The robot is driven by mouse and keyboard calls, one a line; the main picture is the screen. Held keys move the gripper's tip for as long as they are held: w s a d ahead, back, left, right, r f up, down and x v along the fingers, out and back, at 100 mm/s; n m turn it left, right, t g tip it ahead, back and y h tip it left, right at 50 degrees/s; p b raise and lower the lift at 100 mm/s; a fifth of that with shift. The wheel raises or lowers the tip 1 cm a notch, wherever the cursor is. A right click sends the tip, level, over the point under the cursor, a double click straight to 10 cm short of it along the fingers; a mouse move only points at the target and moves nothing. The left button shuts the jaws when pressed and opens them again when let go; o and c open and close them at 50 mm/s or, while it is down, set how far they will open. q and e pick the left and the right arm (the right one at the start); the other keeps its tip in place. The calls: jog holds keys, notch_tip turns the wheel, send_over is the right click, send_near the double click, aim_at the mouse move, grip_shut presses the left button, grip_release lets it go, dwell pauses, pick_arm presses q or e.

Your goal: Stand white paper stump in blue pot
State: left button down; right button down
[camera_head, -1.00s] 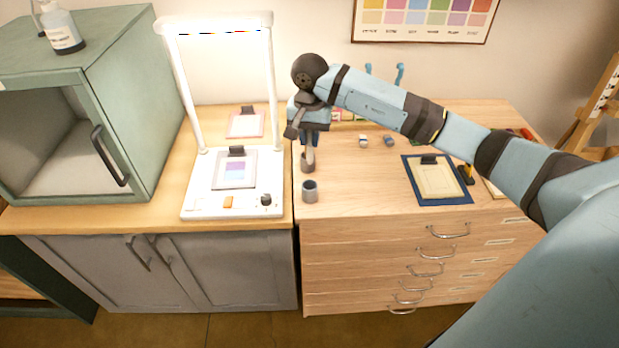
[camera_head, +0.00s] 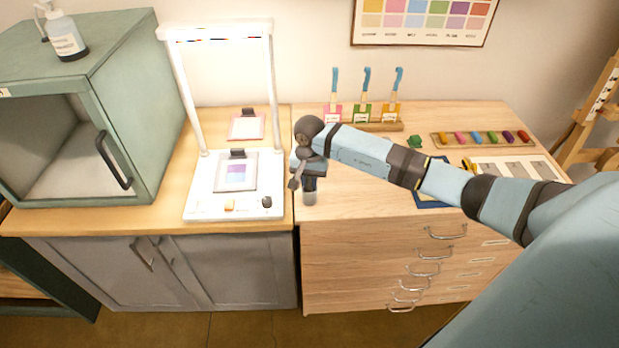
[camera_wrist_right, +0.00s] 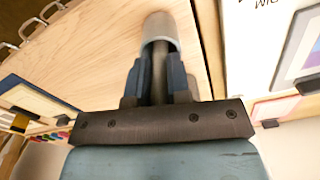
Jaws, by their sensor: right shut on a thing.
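My right gripper (camera_head: 309,184) points down over the front left part of the wooden drawer cabinet top. Its fingers (camera_wrist_right: 160,86) are shut on the paper stump (camera_wrist_right: 159,72), a thin greyish stick in the wrist view. The small pot (camera_head: 310,198) stands right below the gripper and is mostly covered by it in the head view. In the wrist view the pot (camera_wrist_right: 160,30) looks grey outside with a dark mouth, and the stump's far end overlaps that mouth. How deep it reaches is hidden. My left gripper is not in view.
A white light stand (camera_head: 205,207) is close on the left. Blue-handled tools stand in a wooden rack (camera_head: 385,127) behind. A tray of coloured sticks (camera_head: 440,139) lies at the back right. My arm covers part of the cabinet top.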

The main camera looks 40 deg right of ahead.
jog(key=shift+f, duration=0.2)
jog(key=c, duration=1.1)
grip_release()
jog(key=shift+r, duration=0.1)
